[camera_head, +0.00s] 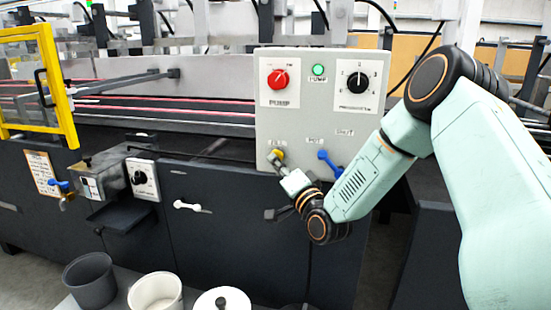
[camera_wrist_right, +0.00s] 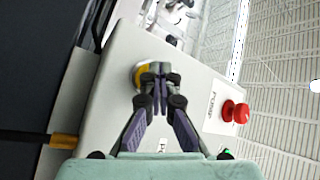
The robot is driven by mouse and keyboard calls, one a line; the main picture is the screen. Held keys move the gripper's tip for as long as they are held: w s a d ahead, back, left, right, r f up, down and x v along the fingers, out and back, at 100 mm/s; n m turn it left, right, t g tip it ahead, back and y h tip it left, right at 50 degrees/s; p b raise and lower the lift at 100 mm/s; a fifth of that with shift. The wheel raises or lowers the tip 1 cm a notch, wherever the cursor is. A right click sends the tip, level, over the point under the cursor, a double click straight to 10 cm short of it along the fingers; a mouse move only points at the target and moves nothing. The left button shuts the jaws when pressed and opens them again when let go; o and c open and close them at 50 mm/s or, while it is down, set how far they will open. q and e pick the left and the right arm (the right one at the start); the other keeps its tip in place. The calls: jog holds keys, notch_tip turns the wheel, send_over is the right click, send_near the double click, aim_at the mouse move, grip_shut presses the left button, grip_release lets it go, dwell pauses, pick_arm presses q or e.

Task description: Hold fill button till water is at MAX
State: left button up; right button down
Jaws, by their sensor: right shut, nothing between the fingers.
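A grey control panel (camera_head: 300,115) stands in the middle of the head view. A yellow button (camera_head: 278,153) sits at its lower left, under a small label that looks like FILL. My right gripper (camera_head: 281,160) is shut and empty, with its fingertips at the yellow button. In the right wrist view the closed fingertips (camera_wrist_right: 155,68) overlap the yellow button (camera_wrist_right: 138,74) and hide part of it. I cannot tell whether the button is pressed in. No water level or MAX mark can be made out. My left gripper does not show.
The panel also carries a red knob (camera_head: 278,79), a green lamp (camera_head: 318,70), a black dial (camera_head: 358,80) and a blue lever (camera_head: 329,161). A yellow guard frame (camera_head: 62,85) is at left. A dark bucket (camera_head: 90,279) and white pot (camera_head: 155,292) stand in front.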

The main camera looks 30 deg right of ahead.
jog(key=shift+s+a, duration=0.1)
dwell(0.3)
jog(key=shift+s+a, duration=0.55)
jog(key=shift+a, duration=0.05)
jog(key=shift+s+a, duration=1.6)
jog(key=shift+a, duration=0.3)
jog(key=s+a+f+n+g+y, duration=0.1)
jog(key=s+a+f+n+g, duration=0.25)
jog(key=f, duration=0.45)
jog(key=s+a+f+n+g+y, duration=0.1)
jog(key=s+a+f+n+g, duration=0.2)
jog(key=f, duration=0.4)
jog(key=s+a+f+n+g, duration=0.1)
jog(key=s+f+g, duration=0.3)
jog(key=f, duration=0.4)
jog(key=s+a+f+n+g, duration=0.1)
jog(key=s+f+g, duration=0.2)
jog(key=s, duration=0.6)
jog(key=s+a+f+n+g, duration=0.2)
jog(key=s+f, duration=0.4)
jog(key=s, duration=0.3)
jog(key=s+a+f+n+g, duration=0.1)
jog(key=s+f+g, duration=0.3)
jog(key=s, duration=0.6)
jog(key=shift+a+f+n+g, duration=0.15)
jog(key=shift+a+n+g, duration=0.2)
jog(key=shift+g, duration=0.2)
